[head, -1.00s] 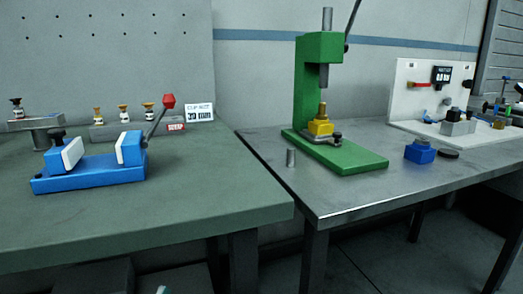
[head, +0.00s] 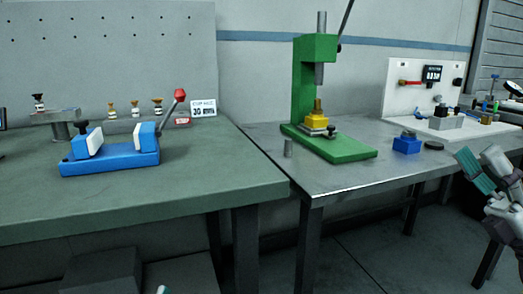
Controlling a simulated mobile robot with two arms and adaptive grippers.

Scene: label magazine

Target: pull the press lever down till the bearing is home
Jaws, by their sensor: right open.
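The green press (head: 306,85) stands upright on the grey metal bench. Its dark lever (head: 346,20) slants up to the right from the press head, and its upper end is cut off by the frame. The grey ram (head: 319,73) hangs above a brass-coloured piece (head: 318,104) on a yellow block (head: 315,121), with a gap between. I cannot make out the bearing itself. My right gripper (head: 484,167) is open at the right edge, well away from the lever and partly cut off. A small pale tip (head: 162,290) at the bottom edge seems to be my left gripper.
A short grey cylinder (head: 288,147), a blue block (head: 407,145) and a dark disc (head: 434,146) stand around the press. A blue vise (head: 110,160) with a red-knobbed handle sits on the green bench (head: 220,185). A white panel station (head: 405,90) stands behind at right.

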